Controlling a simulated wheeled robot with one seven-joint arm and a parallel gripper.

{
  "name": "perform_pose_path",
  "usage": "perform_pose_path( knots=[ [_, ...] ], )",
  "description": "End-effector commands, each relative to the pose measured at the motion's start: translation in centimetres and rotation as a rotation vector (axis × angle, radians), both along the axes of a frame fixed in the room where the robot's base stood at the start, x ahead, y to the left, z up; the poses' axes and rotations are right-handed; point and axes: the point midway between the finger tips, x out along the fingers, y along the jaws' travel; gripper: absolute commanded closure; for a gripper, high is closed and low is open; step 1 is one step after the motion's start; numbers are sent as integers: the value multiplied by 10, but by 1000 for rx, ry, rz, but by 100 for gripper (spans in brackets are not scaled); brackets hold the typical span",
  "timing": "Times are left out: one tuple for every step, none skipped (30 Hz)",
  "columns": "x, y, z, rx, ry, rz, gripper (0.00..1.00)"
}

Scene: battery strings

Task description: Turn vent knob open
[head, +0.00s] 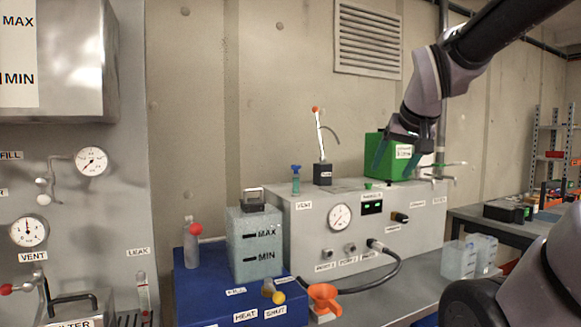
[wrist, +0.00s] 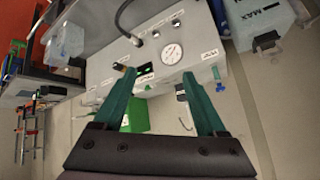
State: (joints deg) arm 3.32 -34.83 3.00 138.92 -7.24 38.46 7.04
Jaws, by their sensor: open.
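In the wrist view, which is turned upside down, the knob (wrist: 217,76) shows just right of my right fingertip. My gripper (head: 394,168) is open and empty, with two green fingers apart. In the head view it hangs well right of the knob, in front of the green box. In the wrist view my gripper (wrist: 159,73) points toward the box's front panel.
A round gauge (head: 340,216) is on the box front. A green box (head: 372,152) and a red-tipped lever (head: 318,130) on a black base stand on or behind the box top. A clear MAX/MIN tank (head: 255,245) stands left. Bare wall lies above the knob.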

Motion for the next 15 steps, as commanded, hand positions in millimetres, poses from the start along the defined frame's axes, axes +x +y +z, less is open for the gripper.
perform_pose_path(
  knots=[
    [32,-10,6,-66,-41,-1,26],
    [52,-14,12,-107,-77,6,26],
    [78,-18,20,-156,-128,20,26],
    [98,-20,25,-190,-164,36,26],
    [118,-21,30,-220,-201,56,26],
    [144,-20,36,-255,-251,89,26],
    [162,-18,39,-275,-287,118,26],
    [181,-15,42,-292,-324,150,26],
    [204,-9,44,-307,-373,196,26],
    [221,-4,45,-315,-407,234,26],
    [237,2,45,-319,-441,275,26],
    [257,11,44,-318,-487,333,26],
    [271,17,42,-311,-519,377,26],
    [283,25,39,-301,-551,424,26],
    [298,35,35,-281,-592,488,26]
  ],
)
